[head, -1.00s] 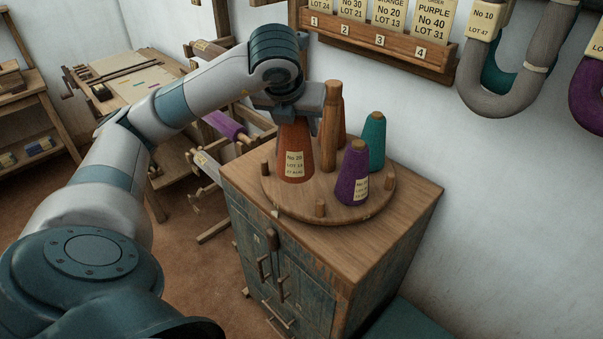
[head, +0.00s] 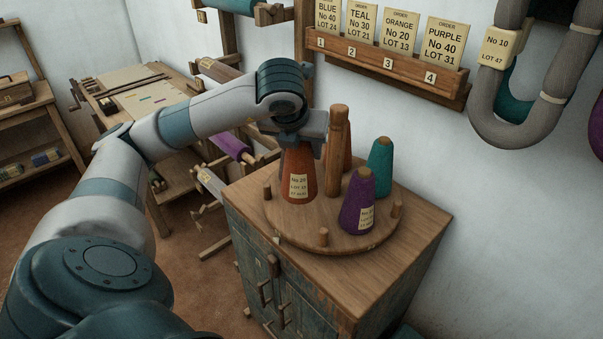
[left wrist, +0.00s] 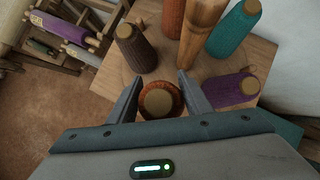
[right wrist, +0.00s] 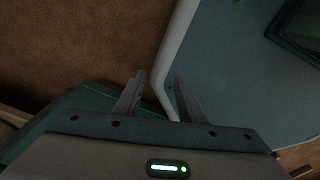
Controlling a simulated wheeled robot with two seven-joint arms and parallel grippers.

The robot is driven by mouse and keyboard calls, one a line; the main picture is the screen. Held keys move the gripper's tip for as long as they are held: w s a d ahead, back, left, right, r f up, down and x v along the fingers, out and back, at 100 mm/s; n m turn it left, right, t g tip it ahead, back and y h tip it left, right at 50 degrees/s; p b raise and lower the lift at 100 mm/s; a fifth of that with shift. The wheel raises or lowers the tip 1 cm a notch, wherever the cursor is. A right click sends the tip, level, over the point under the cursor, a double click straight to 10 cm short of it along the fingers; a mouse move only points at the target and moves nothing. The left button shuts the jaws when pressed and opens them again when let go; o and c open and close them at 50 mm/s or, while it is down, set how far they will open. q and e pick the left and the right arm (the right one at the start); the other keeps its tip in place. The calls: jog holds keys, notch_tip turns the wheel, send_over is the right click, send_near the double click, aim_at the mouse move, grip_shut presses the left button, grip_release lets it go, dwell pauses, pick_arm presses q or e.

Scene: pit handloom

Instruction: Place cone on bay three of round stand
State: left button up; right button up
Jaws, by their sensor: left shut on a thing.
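My left gripper (head: 300,138) is shut on an orange cone (head: 299,178) with a No 20 label, upright over the left part of the round stand (head: 300,238). The cone's top also shows between the fingers in the left wrist view (left wrist: 159,103). I cannot tell whether its base touches the stand. A purple cone (head: 356,208), a teal cone (head: 380,165) and another orange cone (head: 348,150), partly hidden by the central post (head: 338,150), stand on it. A dark brown cone (left wrist: 136,50) shows in the left wrist view. My right gripper (right wrist: 158,95) is open and empty.
Short pegs (head: 323,237) stand around the stand's rim. The stand is on a wooden cabinet (head: 400,245). Order cards sit in a numbered wall rack (head: 395,65). Yarn hanks (head: 520,130) hang at the right. A low table (head: 145,95) is at the back left.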

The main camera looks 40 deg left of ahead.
pick_arm(q)
notch_tip(320, 180, down, 2)
jog(key=shift+f+p, duration=0.1)
jog(key=shift+p, duration=0.2)
jog(key=shift+f, duration=0.55)
pick_arm(e)
jog(key=shift+a+r, duration=0.5)
jog(key=shift+a, duration=0.15)
pick_arm(q)
jog(key=shift+f, duration=0.1)
pick_arm(e)
jog(key=shift+d, duration=0.1)
